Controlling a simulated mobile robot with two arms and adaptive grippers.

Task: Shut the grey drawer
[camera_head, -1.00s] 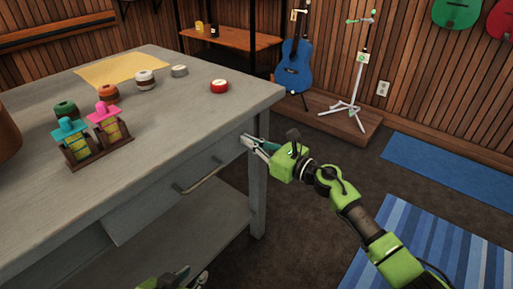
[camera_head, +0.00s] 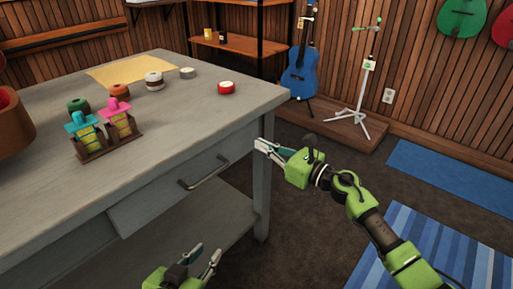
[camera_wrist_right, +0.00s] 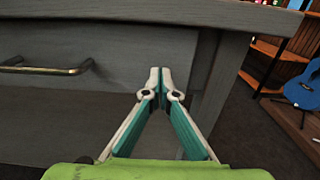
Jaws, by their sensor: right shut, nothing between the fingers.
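The grey drawer (camera_head: 150,203) sits under the top of a grey workbench and has a metal bar handle (camera_head: 205,172). Its front lies close to the bench frame; I cannot tell whether it is fully flush. The front and handle (camera_wrist_right: 45,70) also show in the right wrist view. My right gripper (camera_head: 258,146) is shut and empty at the drawer's right end, by the bench leg. In the wrist view its fingertips (camera_wrist_right: 160,74) point at the front, right of the handle; contact is unclear. My left gripper (camera_head: 209,248) is open and empty, low in front of the bench.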

